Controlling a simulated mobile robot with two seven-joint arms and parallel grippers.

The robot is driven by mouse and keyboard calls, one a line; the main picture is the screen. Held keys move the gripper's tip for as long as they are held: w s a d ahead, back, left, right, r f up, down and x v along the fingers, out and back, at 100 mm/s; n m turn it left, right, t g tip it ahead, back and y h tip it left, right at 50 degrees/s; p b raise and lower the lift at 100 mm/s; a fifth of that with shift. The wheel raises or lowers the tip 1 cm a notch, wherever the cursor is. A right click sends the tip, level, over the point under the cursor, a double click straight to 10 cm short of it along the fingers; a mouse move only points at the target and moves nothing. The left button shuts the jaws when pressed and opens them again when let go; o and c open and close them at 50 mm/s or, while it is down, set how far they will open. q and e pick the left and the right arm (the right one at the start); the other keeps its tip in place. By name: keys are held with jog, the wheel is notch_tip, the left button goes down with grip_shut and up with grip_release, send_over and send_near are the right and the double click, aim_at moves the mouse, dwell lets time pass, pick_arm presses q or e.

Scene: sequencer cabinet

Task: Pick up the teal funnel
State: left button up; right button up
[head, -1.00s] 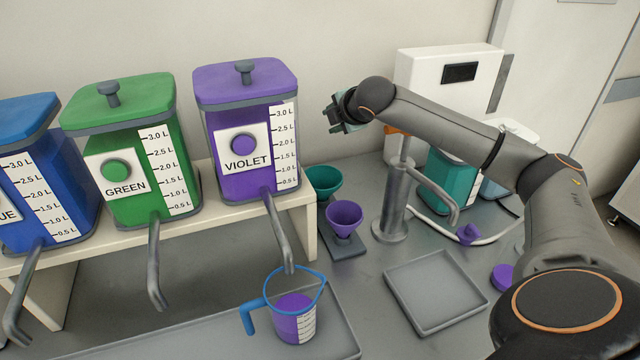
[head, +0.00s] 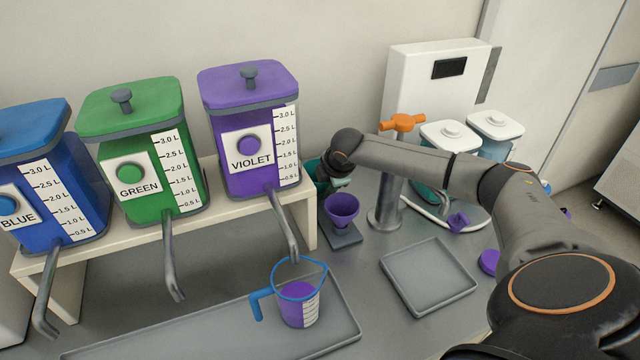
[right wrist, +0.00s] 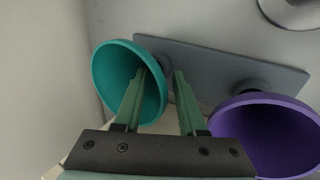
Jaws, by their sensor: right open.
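The teal funnel (head: 311,170) stands behind the violet funnel, mostly hidden by my right gripper (head: 328,178) in the head view. In the right wrist view the teal funnel (right wrist: 104,75) is at the left, mouth toward the camera. My right gripper (right wrist: 160,78) is open and points down at it. Its left finger overlaps the funnel's mouth and its right finger is outside the rim, so the right rim lies between them. I cannot tell whether either finger touches it. My left gripper is not in view.
The violet funnel (head: 342,208) is close to my right finger, on the same grey stand (right wrist: 215,68). The violet dispenser (head: 248,135) and its shelf are just left. A metal post with orange handle (head: 402,122) stands right. A grey tray (head: 428,278) lies in front.

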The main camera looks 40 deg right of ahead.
jog(key=shift+w+f, duration=0.25)
jog(key=shift+f, duration=0.1)
grip_shut()
dwell(0.4)
